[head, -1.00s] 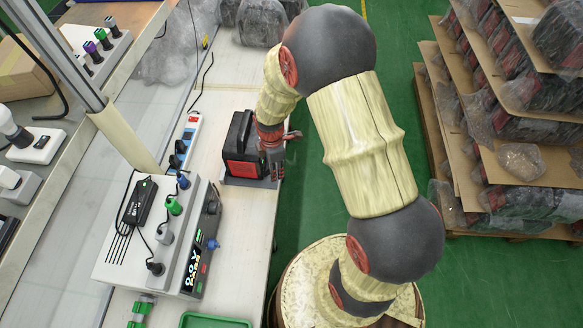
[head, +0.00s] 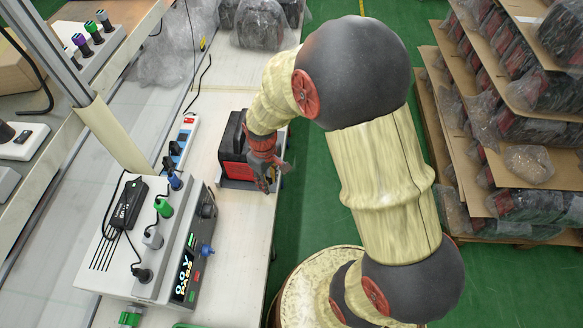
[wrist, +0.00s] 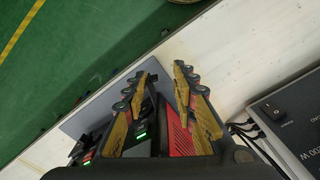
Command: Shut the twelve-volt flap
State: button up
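The power station (head: 232,150) is a black box with red side panels, standing on the bench near its right edge. My gripper (head: 272,180) is at the station's right-hand face, low and close to it; I cannot tell whether it touches. In the wrist view my gripper's two fingers (wrist: 163,76) are apart with nothing between them. Behind them show the station's red panel (wrist: 179,134) and its dark face with small green lights (wrist: 141,136). The twelve-volt flap cannot be made out; the fingers and arm cover much of that face.
A grey tester (head: 150,240) with a lit display, plugs and a black adapter stands in front of the station. A white power strip (head: 180,145) lies to its left. Wrapped goods on pallets (head: 530,165) stand at the right, across green floor (head: 315,190).

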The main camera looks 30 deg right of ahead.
jog(key=shift+a+f+m+b, duration=0.2)
jog(key=shift+m+b, duration=0.1)
jog(key=shift+m, duration=0.2)
jog(key=shift+a+r+m, duration=0.1)
jog(key=shift+r+m, duration=0.2)
jog(key=shift+m, duration=0.1)
jog(key=s+r+p, duration=0.2)
jog(key=s+r, duration=0.2)
jog(key=r, duration=0.4)
jog(key=s+d+r+m+t+p, duration=0.1)
jog(key=s+r, duration=0.3)
jog(key=r, duration=0.5)
jog(key=s+r+t+p, duration=0.1)
jog(key=s+r+p, duration=0.2)
jog(key=s+r, duration=0.2)
notch_tip(320, 180, up, 3)
jog(key=shift+d+r+m, duration=0.15)
jog(key=shift+d+m, duration=0.1)
jog(key=shift+m, duration=0.15)
jog(key=shift+s, duration=0.1)
jog(key=shift+c, duration=0.4)
